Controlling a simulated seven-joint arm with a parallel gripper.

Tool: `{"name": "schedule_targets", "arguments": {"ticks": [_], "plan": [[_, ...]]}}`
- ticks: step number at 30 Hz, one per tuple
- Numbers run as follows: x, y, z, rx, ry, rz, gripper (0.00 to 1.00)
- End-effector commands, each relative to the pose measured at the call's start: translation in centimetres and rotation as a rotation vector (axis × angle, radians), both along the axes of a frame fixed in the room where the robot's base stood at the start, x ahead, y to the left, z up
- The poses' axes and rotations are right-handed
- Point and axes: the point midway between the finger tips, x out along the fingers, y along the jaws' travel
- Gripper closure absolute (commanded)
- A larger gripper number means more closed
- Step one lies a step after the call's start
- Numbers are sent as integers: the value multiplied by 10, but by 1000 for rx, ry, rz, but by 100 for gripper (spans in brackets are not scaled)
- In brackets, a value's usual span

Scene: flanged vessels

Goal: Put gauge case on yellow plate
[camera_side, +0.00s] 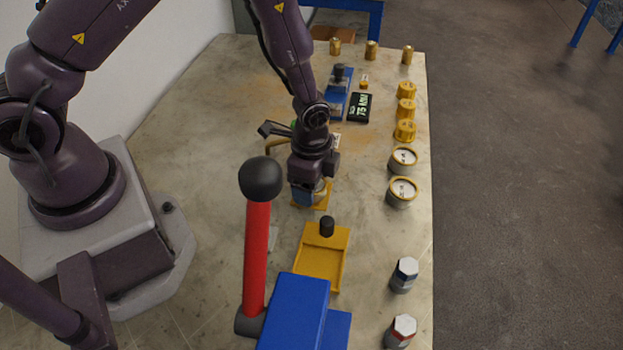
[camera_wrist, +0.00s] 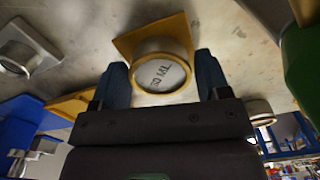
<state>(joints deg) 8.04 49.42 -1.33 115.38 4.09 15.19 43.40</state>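In the wrist view, the gauge case (camera_wrist: 160,75) is round with a yellow rim and a white lettered face. It is over the yellow plate (camera_wrist: 125,42), which shows around its far side; I cannot tell whether its base touches. In the side view, my gripper (camera_side: 310,195) points down at the yellow plate (camera_side: 325,203), and the case is mostly hidden behind the fingers.
A larger yellow fixture (camera_side: 318,265) with a black knob stands nearer the camera. A blue block (camera_side: 295,310) and a red handle (camera_side: 257,250) are in front. Two similar gauge cases (camera_side: 403,160) (camera_side: 401,190), yellow caps (camera_side: 405,108) and hex-topped parts (camera_side: 404,272) line the right edge.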

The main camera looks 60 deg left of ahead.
Motion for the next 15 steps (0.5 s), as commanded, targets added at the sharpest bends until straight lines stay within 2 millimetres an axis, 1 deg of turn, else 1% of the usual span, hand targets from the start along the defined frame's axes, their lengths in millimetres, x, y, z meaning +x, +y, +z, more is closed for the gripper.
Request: {"name": "schedule_targets", "arguments": {"ticks": [1, 2, 10, 13, 15], "plan": [[0, 0, 0, 0, 0, 0, 19], [0, 0, 0, 0, 0, 0, 16], [0, 0, 1, 0, 0, 0, 16], [0, 0, 8, -1, -2, 1, 16], [1, 0, 18, -1, -3, 0, 16]]}}
